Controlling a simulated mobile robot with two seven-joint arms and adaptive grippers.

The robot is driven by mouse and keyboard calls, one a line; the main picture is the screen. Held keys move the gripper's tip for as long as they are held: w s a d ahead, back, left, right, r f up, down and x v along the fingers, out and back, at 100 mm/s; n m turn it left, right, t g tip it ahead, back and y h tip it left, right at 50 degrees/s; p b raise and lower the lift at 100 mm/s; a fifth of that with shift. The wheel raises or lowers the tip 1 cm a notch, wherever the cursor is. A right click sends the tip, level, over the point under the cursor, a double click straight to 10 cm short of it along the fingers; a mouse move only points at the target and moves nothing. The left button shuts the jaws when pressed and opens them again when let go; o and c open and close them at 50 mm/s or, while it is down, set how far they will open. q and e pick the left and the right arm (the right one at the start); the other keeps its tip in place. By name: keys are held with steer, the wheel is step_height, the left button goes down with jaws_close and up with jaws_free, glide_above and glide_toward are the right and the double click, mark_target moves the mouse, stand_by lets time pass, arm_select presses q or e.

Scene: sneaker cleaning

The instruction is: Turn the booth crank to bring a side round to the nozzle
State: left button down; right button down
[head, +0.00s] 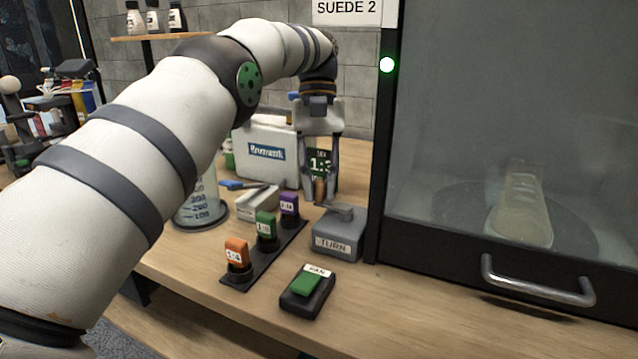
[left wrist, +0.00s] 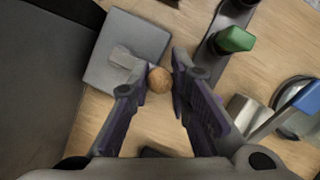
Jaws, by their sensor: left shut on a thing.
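The booth crank is a grey block labelled TURN (head: 338,236) with a grey arm and an upright wooden knob (head: 320,190). My left gripper (head: 320,198) comes down from above and is shut on the knob. In the left wrist view the round knob top (left wrist: 160,80) sits between the fingertips, with the grey crank block (left wrist: 120,55) beyond. The booth (head: 450,130) stands at the right behind a glass front. A pale sneaker (head: 523,205) stands inside on a round turntable (head: 455,215), blurred by the glass. The nozzle is not discernible. My right gripper is out of view.
A black rail (head: 250,268) with orange, green and purple tagged pieces lies left of the crank. A green-topped FAN switch (head: 307,285) is in front. A measuring beaker (head: 200,205) and a white box (head: 265,152) stand behind. The booth's metal handle (head: 538,290) sticks out at right.

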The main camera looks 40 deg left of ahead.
arm_select(q)
steer(key=c, duration=1.5)
jaws_free()
steer(key=shift+d+f, duration=0.1)
